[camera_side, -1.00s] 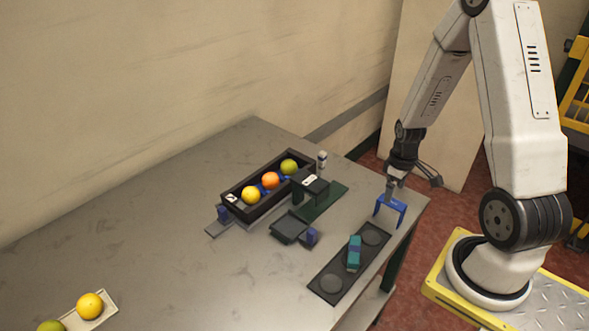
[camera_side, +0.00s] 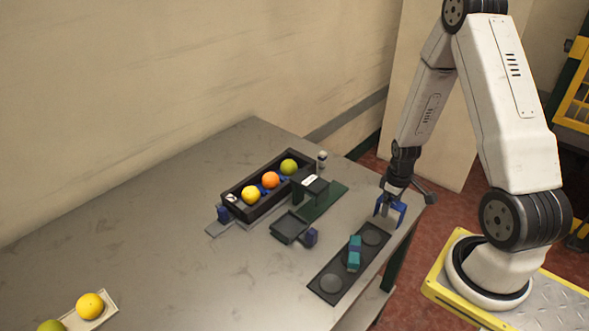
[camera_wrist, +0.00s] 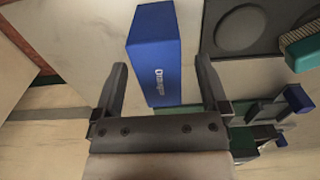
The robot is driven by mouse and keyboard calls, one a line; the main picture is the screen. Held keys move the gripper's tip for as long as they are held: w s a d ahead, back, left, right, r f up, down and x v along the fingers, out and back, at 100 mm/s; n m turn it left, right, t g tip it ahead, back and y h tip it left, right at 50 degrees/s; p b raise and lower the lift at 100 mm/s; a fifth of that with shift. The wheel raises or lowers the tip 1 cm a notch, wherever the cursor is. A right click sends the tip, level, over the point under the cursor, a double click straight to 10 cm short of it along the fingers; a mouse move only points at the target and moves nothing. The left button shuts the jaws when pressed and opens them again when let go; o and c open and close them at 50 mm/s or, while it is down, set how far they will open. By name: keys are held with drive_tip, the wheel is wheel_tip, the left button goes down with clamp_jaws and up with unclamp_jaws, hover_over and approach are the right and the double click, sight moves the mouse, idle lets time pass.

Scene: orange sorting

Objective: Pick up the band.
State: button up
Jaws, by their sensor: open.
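In the wrist view the band (camera_wrist: 155,50) is a blue block-like shape with white lettering. My gripper (camera_side: 391,204) is pointing down right at the band. In the wrist view my gripper (camera_wrist: 162,64) has its two dark fingers apart, one on each side of the band, with a visible gap to the left finger. Contact with the right finger is hard to tell. The band's underside and far side are hidden.
A dark plate (camera_side: 330,281) with round recesses bears a teal brush (camera_side: 354,253). A black tray (camera_side: 229,201) holds several fruits. The table's left part is mostly clear.

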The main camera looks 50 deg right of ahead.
drive_tip(key=shift+f, duration=0.85)
clamp_jaws()
drive_tip(key=shift+r, duration=0.15)
drive_tip(key=shift+r, duration=4.9)
